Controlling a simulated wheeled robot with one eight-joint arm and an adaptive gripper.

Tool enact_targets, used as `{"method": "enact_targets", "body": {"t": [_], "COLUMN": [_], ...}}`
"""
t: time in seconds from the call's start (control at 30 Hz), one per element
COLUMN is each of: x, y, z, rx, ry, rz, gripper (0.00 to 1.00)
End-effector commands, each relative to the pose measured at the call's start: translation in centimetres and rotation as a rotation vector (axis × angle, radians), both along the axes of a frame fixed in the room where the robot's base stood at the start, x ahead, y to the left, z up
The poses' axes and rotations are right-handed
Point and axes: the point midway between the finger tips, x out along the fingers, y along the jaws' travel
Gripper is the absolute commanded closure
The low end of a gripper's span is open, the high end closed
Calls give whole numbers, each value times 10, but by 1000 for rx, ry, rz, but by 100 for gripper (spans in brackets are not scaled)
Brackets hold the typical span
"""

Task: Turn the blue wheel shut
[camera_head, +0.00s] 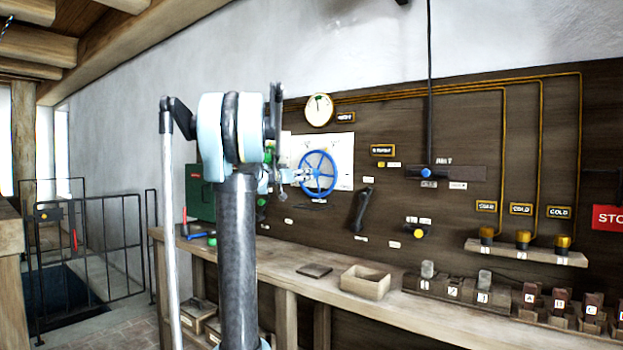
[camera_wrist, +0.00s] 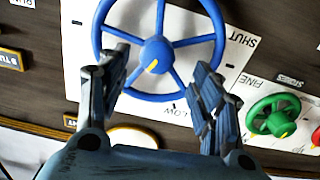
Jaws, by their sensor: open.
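In the head view my gripper (camera_head: 300,176) is small, at the wheel's left side.
A green wheel (camera_wrist: 275,117) sits right of the blue one in the wrist view. A round gauge (camera_head: 319,109) hangs above. A black lever (camera_head: 363,208) is to the right. The bench below holds a wooden box (camera_head: 365,283) and several blocks.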

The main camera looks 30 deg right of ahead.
Motion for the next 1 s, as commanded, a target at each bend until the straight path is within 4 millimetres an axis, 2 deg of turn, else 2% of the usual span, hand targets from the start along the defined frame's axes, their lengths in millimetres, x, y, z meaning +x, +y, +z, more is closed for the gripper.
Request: {"method": "enact_targets", "body": {"t": [0.2,0.4,0.6,0.9,0.93,1.0], "x": [14,24,30,30,30,30], "y": [-37,-62,-74,-76,-76,-76], "z": [0,0,0,0,0,0], "rx": [0,0,0,0,0,0], "ry": [0,0,0,0,0,0], "rz": [-2,-1,0,1,1,1], "gripper": [41,41,41,41,43,59]}}
